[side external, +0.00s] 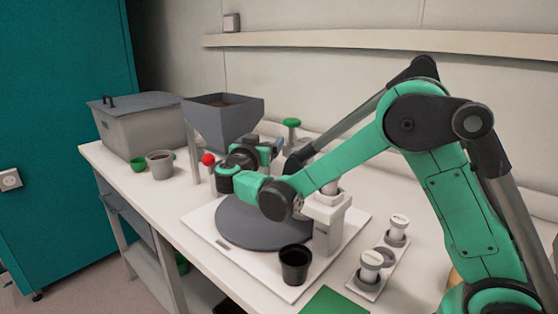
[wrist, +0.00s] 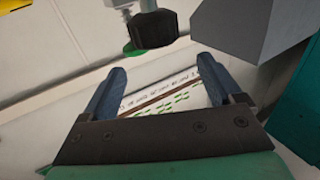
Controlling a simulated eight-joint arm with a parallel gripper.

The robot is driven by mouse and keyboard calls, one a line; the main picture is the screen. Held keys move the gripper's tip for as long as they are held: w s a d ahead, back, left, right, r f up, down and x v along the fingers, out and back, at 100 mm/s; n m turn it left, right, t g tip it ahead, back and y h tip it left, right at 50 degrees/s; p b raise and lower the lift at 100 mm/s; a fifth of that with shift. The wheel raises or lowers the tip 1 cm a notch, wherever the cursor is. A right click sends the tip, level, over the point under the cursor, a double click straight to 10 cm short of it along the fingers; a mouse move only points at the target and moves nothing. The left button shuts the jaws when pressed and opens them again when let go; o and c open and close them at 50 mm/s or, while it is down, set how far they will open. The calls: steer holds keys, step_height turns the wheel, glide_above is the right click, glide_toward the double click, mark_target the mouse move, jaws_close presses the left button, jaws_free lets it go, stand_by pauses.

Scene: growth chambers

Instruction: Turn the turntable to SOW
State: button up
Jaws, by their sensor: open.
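The turntable (side external: 255,228) is a dark grey disc lying flat on a white base plate (side external: 206,246) in the side external view. A small light mark sits on its front-left edge; no SOW lettering is readable. My gripper (side external: 274,149) is above the far part of the disc, beside the grey hopper. In the wrist view my gripper (wrist: 161,70) has its two blue fingers spread, with nothing held between them. A white surface with printed lines and green marks (wrist: 165,95) shows beyond the fingers. The disc cannot be made out in the wrist view.
The grey hopper (side external: 222,118) and a red knob (side external: 208,159) stand left of my gripper. A green-topped post (side external: 291,123) is behind it. A black pot (side external: 295,263) stands at the plate's front. White-capped holders (side external: 397,228) are at right. A grey bin (side external: 140,130) stands far left.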

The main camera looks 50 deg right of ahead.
steer(key=shift+w+d+f, duration=0.3)
steer(key=shift+w+d, duration=0.1)
steer(key=shift+d, duration=0.45)
steer(key=shift+w+d+f, duration=0.35)
steer(key=shift+w+d, duration=0.1)
steer(key=shift+d, duration=0.4)
steer(key=shift+w+d+f, duration=0.3)
steer(key=shift+w+d, duration=0.1)
steer(key=shift+d, duration=0.45)
steer(key=c, duration=1.3)
